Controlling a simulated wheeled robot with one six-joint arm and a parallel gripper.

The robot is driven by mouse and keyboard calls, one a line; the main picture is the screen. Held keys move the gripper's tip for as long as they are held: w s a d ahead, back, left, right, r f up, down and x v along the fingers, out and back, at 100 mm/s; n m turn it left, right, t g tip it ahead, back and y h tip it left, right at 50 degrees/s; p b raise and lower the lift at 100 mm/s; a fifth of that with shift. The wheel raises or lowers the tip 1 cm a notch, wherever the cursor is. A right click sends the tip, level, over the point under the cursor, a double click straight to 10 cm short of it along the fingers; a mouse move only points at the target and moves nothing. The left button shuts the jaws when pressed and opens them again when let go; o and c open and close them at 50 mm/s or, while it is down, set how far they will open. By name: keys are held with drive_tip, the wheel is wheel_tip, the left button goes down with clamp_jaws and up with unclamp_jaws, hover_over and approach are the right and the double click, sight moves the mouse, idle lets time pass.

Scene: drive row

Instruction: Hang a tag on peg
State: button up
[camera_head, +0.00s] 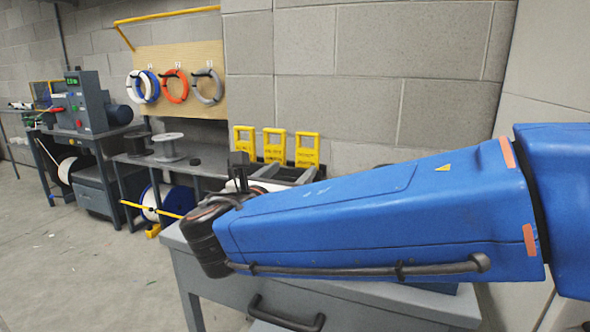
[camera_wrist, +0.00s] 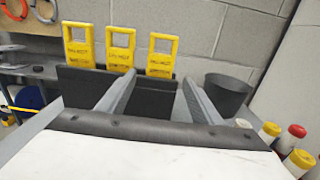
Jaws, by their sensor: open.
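Three yellow tags with square openings and dark lettering stand upright in a row: left tag (camera_wrist: 79,50), middle tag (camera_wrist: 120,54), right tag (camera_wrist: 161,62). Their lower ends meet a dark holder (camera_wrist: 95,88). They also show in the head view, beyond my arm, the right one (camera_head: 307,156) nearest it. My gripper (camera_wrist: 160,78) is open and empty; the right tag appears between its fingers, beyond the tips. In the head view my arm partly hides the gripper. Coils hang on pegs on a wooden board; the orange coil (camera_head: 175,86) is in the middle.
A dark cup (camera_wrist: 228,94) and several bottles, one red-capped (camera_wrist: 291,138), stand right of my gripper. A grey bench (camera_head: 205,262) is under my arm. A machine (camera_head: 85,103) and spools (camera_head: 172,147) stand to the left.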

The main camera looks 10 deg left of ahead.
sight(306, 157)
drive_tip(key=shift+w+d, duration=0.25)
drive_tip(key=shift+w, duration=1.5)
drive_tip(key=shift+w+d, duration=0.25)
drive_tip(key=shift+w, duration=1.55)
drive_tip(key=shift+w+d, duration=0.25)
drive_tip(key=shift+w, duration=1.5)
drive_tip(key=c, duration=0.9)
drive_tip(key=shift+r, duration=0.1)
drive_tip(key=shift+r, duration=2.15)
